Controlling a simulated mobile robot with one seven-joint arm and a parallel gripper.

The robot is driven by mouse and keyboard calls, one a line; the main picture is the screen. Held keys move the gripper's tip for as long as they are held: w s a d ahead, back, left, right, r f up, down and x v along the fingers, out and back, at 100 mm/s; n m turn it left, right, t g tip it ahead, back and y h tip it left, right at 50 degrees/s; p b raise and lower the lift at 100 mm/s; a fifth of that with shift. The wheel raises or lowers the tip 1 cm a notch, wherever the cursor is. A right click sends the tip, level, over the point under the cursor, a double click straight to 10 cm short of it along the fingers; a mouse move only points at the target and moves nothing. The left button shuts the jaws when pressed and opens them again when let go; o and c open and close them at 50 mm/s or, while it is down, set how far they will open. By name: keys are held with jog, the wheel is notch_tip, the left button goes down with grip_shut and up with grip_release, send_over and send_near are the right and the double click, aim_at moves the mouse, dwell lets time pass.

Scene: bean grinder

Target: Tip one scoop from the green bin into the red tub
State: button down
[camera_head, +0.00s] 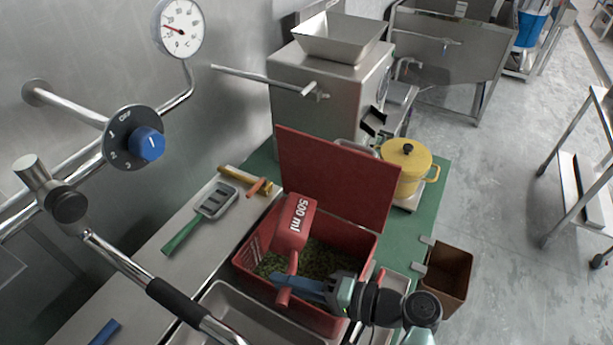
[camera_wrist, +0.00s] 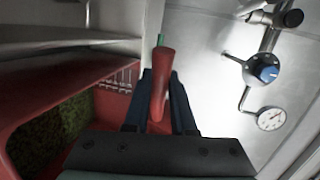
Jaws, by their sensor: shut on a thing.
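A red scoop marked "500 ml" (camera_head: 294,222) is in the head view, its bowl over the back left part of an open red tub (camera_head: 247,266). My gripper (camera_head: 284,287) is shut on the scoop's handle, over the tub. In the wrist view the red handle (camera_wrist: 161,85) stands between my blue fingers. The scoop's opening faces away, so I cannot tell what is inside it. The tub holds green beans or grains (camera_head: 322,258); they also show in the wrist view (camera_wrist: 60,125). I cannot make out a green bin in either view.
The tub's red lid (camera_head: 335,180) stands raised behind it. A steel grinder (camera_head: 330,90) stands further back. A yellow pot (camera_head: 405,165) is to the right, a brown bin (camera_head: 447,272) at the counter's right edge. An empty steel tray (camera_head: 230,305) lies in front left.

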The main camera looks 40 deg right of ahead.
jog(key=shift+s+d+f+t+y+b, duration=0.2)
jog(key=shift+t+y+b, duration=0.2)
jog(key=shift+t+b, duration=0.5)
jog(key=shift+r, duration=0.15)
